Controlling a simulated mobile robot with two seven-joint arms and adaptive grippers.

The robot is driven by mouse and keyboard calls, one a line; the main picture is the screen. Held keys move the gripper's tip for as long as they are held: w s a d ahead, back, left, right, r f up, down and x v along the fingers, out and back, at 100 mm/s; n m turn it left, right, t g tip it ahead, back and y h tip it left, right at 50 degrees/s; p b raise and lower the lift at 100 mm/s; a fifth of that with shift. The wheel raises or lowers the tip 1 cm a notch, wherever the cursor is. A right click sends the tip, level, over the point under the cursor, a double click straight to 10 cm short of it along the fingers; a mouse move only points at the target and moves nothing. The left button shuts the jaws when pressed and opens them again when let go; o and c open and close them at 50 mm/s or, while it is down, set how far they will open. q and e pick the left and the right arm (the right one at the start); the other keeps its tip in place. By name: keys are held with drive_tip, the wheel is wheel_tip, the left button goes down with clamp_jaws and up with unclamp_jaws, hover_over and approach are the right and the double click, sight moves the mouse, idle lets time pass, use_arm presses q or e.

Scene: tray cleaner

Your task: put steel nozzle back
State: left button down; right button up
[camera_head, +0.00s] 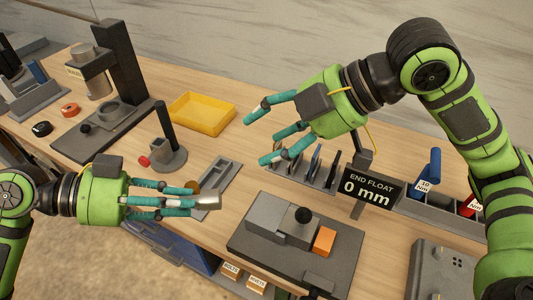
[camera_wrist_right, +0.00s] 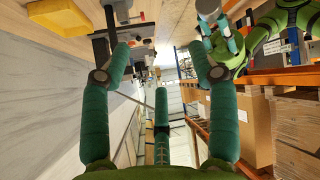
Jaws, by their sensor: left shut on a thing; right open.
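My left gripper (camera_head: 190,202) is shut on the steel nozzle (camera_head: 208,199), a short silvery cylinder sticking out past its fingertips to the right. The fingers cover its left end. The nozzle is over the bench, at the near end of a narrow grey slotted tray (camera_head: 228,172); I cannot tell whether it touches the tray. A brass-coloured round piece (camera_head: 193,186) shows just behind the fingers. My right gripper (camera_head: 262,138) is open and empty above the back of the bench. Its spread fingers also show in the right wrist view (camera_wrist_right: 163,75).
A yellow tray (camera_head: 202,114) and a dark stand with a red knob (camera_head: 168,155) lie behind the left gripper. A dark fixture with an orange block (camera_head: 324,241) stands to its right, below the "END FLOAT 0 mm" sign (camera_head: 370,187). Bare wood lies between tray and fixture.

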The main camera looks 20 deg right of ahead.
drive_tip(key=g, duration=0.2)
approach(217, 193)
drive_tip(key=x, duration=1.1)
drive_tip(key=c, duration=1.1)
use_arm(q)
drive_tip(key=c, duration=1)
unclamp_jaws()
use_arm(e)
clamp_jaws()
